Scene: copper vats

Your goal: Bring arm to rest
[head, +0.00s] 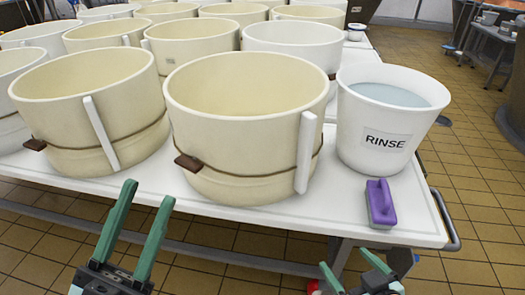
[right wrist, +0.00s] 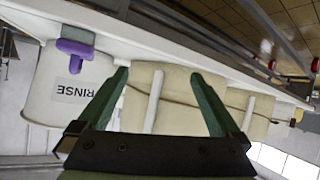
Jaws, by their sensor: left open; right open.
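My left gripper (head: 141,226) is open and empty in front of the table's near edge, in the lower left of the head view. My right gripper (head: 345,270) shows at the bottom of the head view, below the table edge, with only its tips and part of its body visible. In the right wrist view the right gripper (right wrist: 165,85) has its green fingers spread apart with nothing held between them. Cream tubs stand beyond the fingers there, apart from them.
A white table (head: 330,222) carries several cream tubs (head: 245,150), a white RINSE bucket (head: 360,150) of liquid and a purple brush-like object (head: 380,203) near its front right corner. Another table stands at the far right.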

